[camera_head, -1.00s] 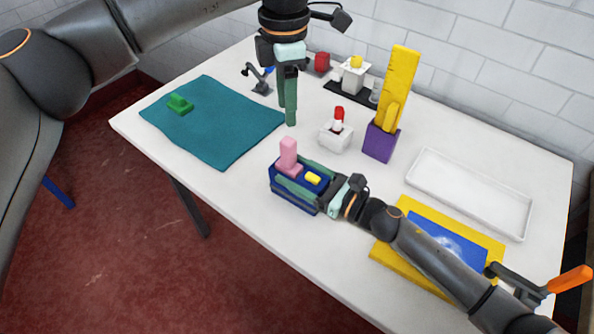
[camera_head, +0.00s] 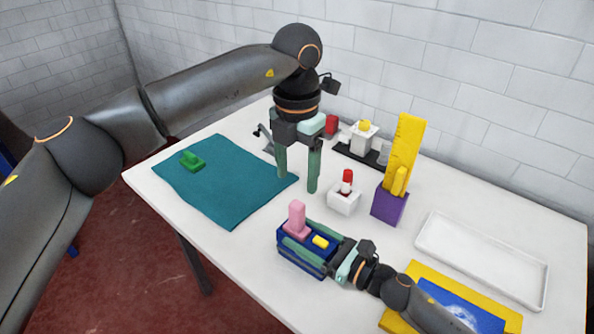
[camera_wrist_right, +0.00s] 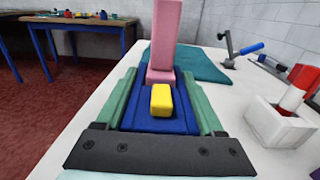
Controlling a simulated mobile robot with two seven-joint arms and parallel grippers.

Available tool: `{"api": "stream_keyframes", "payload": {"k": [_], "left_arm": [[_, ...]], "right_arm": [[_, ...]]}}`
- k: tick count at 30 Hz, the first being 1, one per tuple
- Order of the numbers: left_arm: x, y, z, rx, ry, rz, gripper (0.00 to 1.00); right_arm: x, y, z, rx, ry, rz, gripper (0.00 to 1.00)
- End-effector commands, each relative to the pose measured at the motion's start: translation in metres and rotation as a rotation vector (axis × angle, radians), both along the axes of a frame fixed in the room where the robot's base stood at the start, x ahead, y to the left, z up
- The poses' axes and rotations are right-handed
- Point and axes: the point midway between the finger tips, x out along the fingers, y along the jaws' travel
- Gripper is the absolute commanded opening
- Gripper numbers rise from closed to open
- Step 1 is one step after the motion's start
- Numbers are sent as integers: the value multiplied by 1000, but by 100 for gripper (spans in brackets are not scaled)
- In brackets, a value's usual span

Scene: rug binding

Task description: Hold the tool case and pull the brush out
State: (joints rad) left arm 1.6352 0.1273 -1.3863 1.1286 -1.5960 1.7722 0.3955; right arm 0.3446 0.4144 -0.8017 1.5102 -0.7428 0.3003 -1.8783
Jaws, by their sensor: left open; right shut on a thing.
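The dark blue tool case (camera_head: 303,262) sits at the table's front edge. A pink piece (camera_head: 297,220), which looks like the brush's handle, stands upright from it, with a small yellow block (camera_head: 320,242) beside it. My right gripper (camera_head: 302,238) is shut on the case, its green fingers along the case's two sides; the right wrist view shows the blue case (camera_wrist_right: 170,127) between them. My left gripper (camera_head: 298,185) is open and empty, pointing down near the teal mat's right edge, behind and above the case, apart from the pink piece.
The teal mat (camera_head: 225,190) bears a green piece (camera_head: 192,161). A white holder with a red-topped item (camera_head: 344,198) and a purple block with a tall yellow piece (camera_head: 390,205) stand right of my left gripper. A white tray (camera_head: 480,262) lies further right. A black stand (camera_head: 362,153) is behind.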

Motion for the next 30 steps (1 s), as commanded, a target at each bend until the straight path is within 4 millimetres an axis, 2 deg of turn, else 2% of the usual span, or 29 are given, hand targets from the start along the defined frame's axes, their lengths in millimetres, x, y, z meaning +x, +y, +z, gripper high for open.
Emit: {"api": "stream_keyframes", "payload": {"k": [5,18,24,30], "left_arm": [[0,0,-18,0,4,17,70],[-1,0,-97,0,4,14,70],[0,0,-116,0,1,14,70],[0,0,-120,0,0,13,70]], "right_arm": [[0,0,0,-1,1,0,0],[0,0,0,-1,1,0,0],[0,0,0,-1,1,0,0],[0,0,0,-1,1,0,0]]}}
